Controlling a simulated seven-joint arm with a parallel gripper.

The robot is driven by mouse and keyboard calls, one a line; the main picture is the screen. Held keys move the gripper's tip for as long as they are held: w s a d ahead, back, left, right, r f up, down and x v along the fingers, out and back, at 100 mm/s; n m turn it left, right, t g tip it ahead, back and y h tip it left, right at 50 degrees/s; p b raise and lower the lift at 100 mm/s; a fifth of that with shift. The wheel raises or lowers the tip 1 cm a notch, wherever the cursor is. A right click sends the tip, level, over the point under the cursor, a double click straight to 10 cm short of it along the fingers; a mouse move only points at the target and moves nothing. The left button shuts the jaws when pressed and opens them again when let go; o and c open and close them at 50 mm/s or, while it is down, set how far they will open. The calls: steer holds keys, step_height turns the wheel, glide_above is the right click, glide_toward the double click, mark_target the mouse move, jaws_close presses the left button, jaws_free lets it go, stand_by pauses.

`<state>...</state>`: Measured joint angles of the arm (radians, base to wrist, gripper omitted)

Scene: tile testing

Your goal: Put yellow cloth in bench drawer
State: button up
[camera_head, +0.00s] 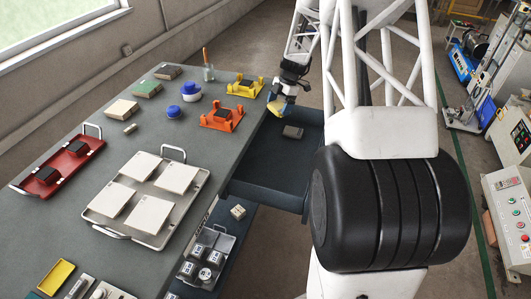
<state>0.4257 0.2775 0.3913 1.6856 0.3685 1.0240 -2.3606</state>
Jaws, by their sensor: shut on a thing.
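My gripper (283,100) is shut on the yellow cloth (278,108). It hangs off the right side of the grey bench (222,107), over the far left part of the open bench drawer (262,179). The cloth is a small yellow piece below the fingers. The drawer is dark blue-grey and pulled out to the right from under the bench top. A small grey block (293,132) lies inside it, close to the gripper. My own arm hides the drawer's right part.
On the bench are a yellow holder (245,87), an orange holder (221,118), a red tray (49,181) and a metal tray (102,215) with white tiles. A lower shelf holds a tray of metal cylinders (205,256). The drawer floor beside the block is clear.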

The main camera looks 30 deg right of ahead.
steer(key=s+a+f+n+g+h, duration=0.1)
steer(key=s+f+n+g, duration=0.1)
steer(key=s+f+n, duration=0.5)
steer(key=shift+s+n+g, duration=0.3)
steer(key=shift+s+n, duration=0.2)
steer(key=shift+f, duration=0.1)
glide_above(284, 157)
steer(key=w, duration=0.1)
steer(key=shift+d+f, duration=0.2)
steer(key=shift+f, duration=1.3)
steer(key=shift+d+f, duration=0.15)
steer(key=shift+f, duration=1.35)
steer(key=shift+f, duration=1.85)
steer(key=shift+f, duration=0.15)
steer(key=o, duration=0.7)
